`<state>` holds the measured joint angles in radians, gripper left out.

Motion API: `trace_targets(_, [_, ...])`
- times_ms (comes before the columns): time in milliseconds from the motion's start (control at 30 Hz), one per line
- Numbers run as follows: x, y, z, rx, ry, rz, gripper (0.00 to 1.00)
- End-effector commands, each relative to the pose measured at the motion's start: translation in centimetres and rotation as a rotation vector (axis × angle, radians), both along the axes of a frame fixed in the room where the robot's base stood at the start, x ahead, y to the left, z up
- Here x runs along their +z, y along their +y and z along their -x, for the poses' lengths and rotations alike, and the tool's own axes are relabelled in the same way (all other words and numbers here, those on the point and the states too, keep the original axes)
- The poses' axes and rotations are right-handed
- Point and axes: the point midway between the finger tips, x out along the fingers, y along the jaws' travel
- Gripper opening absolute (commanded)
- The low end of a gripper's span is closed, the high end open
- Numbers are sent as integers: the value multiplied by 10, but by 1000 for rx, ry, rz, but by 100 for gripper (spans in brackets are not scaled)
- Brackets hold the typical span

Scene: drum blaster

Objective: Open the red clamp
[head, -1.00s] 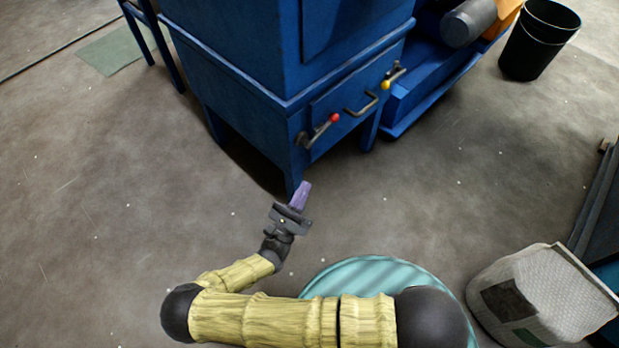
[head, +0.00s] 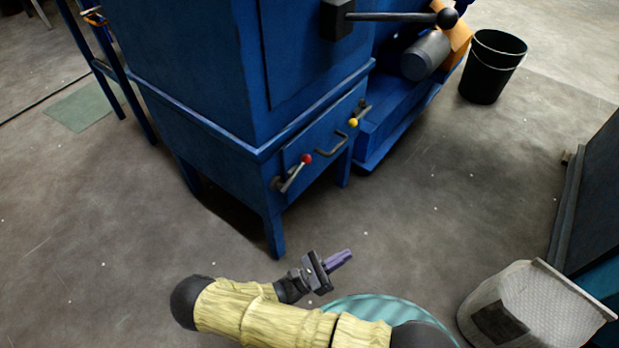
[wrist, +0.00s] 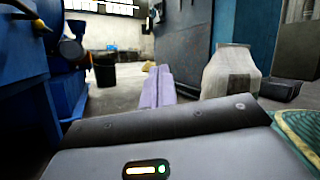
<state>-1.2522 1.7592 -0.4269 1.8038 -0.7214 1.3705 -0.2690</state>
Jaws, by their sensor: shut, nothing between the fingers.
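The red clamp (head: 293,174) is a grey lever with a red ball tip, on the left end of the drawer front low on the blue machine. It slants up to the right, with its ball near the drawer face. My gripper (head: 343,258) has purple fingers, shut and empty. It is in front of the machine, below and to the right of the clamp in the head view, well apart from it. In the wrist view the shut fingers (wrist: 157,88) point toward open floor, and I cannot make out the red clamp there.
A yellow-tipped clamp (head: 354,122) and a drawer handle (head: 331,144) are on the same drawer front. A black bucket (head: 492,66) stands at the back right. A whitish sack-like container (head: 530,302) stands at the lower right. The floor between is clear.

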Motion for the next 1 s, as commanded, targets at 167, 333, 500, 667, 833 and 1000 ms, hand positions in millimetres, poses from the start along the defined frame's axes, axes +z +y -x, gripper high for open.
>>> trace_targets(167, [-16, -41, 40, -297, -10, -56, 0])
trace_targets(333, [-31, -63, 83, -581, -19, -96, 0])
trace_targets(500, [-44, -66, 126, -869, -27, -129, 0])
trace_targets(667, [-54, -56, 161, -1144, -32, -157, 0])
trace_targets(833, [-61, -31, 187, -1437, -34, -182, 0])
trace_targets(1000, [-64, 3, 198, -1735, -33, -206, 0])
